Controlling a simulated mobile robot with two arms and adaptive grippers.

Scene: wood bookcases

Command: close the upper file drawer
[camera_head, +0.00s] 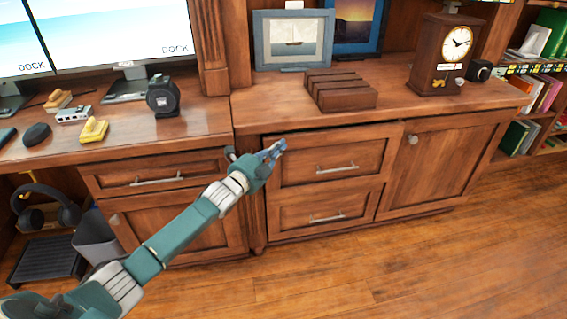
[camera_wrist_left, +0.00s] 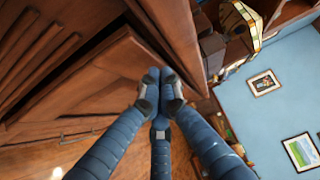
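The upper file drawer (camera_head: 362,153) is a brown wood panel with a silver bar handle (camera_head: 337,168), in the cabinet right of the desk. A dark gap runs along its top edge, so it looks slightly out. My left gripper (camera_head: 276,148) is at the drawer's upper left corner, left of the handle. In the left wrist view its blue fingers (camera_wrist_left: 160,76) come together at the tips with nothing between them. They are close to the edge of a wood panel (camera_wrist_left: 112,68); I cannot tell whether they touch it. My right gripper is in neither view.
Below is a lower drawer (camera_head: 295,214) with a similar handle, and to the right a cabinet door (camera_head: 440,160). A brown slatted block (camera_head: 340,92) and a clock (camera_head: 445,55) stand on the cabinet top. The wood floor (camera_head: 400,270) in front is clear.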

